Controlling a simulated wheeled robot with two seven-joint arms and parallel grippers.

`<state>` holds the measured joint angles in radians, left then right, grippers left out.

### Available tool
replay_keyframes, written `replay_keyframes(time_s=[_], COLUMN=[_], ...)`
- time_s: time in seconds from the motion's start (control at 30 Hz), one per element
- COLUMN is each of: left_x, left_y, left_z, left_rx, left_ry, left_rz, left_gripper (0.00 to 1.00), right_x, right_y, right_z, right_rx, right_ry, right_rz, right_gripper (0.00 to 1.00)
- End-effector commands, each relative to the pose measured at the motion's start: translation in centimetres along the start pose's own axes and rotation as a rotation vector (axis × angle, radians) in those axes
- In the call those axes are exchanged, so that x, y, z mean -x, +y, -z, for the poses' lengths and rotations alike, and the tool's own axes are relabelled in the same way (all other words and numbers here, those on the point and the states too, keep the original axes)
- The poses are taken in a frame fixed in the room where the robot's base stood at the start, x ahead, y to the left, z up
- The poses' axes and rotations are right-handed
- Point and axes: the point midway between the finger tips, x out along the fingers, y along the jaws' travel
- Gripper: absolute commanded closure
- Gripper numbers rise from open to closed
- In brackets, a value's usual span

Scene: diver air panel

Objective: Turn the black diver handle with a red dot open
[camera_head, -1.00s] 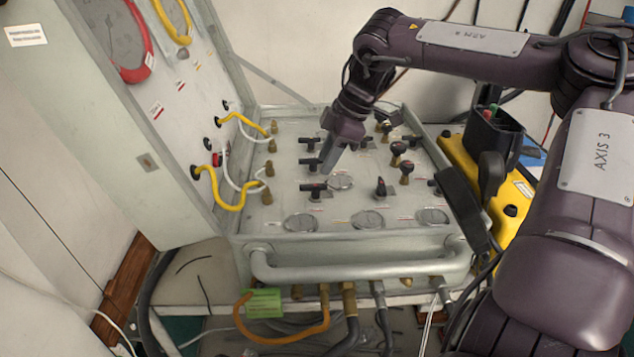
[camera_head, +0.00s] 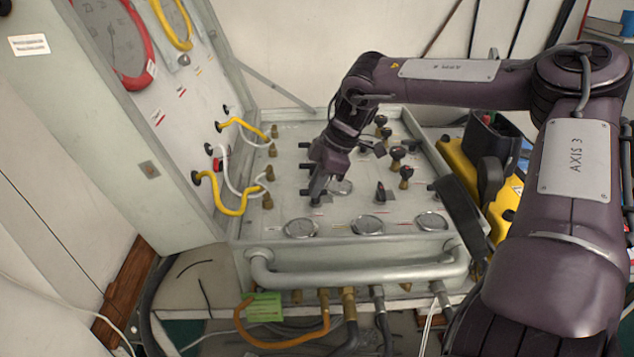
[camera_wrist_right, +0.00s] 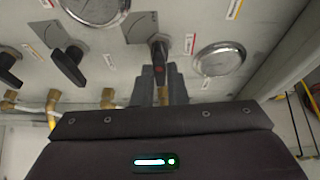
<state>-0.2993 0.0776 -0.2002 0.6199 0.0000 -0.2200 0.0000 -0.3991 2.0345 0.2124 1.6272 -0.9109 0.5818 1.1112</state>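The black diver handle (camera_wrist_right: 158,50) with a red dot near its end shows in the wrist view, on the light grey panel. My right gripper (camera_wrist_right: 163,92) has its two grey fingers apart, one on each side of the red-dot end. I cannot tell whether they touch it. In the head view my right gripper (camera_head: 318,196) points down at the front handle of the left column and partly hides it; the handle's left end (camera_head: 303,192) stays visible. My left gripper is not in view.
Other black handles (camera_wrist_right: 68,66) stand close by. Round gauges (camera_head: 300,228) line the panel's front, behind a thick front rail (camera_head: 360,272). Yellow hoses (camera_head: 232,205) run at the left beside the open lid. A yellow case (camera_head: 458,160) stands at the right.

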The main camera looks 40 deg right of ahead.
Motion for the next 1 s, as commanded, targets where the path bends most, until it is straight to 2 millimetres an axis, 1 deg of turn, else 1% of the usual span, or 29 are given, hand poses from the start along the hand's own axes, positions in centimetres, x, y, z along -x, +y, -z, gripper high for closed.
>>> replay_keyframes(time_s=[0.27, 0.47, 0.67, 1.0], left_x=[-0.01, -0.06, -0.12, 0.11], left_y=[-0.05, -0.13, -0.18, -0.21], left_z=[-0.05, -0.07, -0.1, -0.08], left_rx=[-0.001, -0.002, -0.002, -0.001], left_ry=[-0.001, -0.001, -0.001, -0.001], left_rz=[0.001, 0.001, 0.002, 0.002], left_gripper=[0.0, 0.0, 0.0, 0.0], right_x=[0.03, 0.01, 0.01, 0.1], right_y=[0.04, 0.12, 0.16, 0.3], right_z=[-0.01, -0.06, -0.1, -0.03], right_rx=[0.009, 0.067, 0.193, 0.488], right_ry=[0.0, 0.001, 0.005, 0.019], right_rz=[0.002, 0.026, 0.079, 0.2], right_gripper=[1.0, 1.0, 1.0, 1.0])
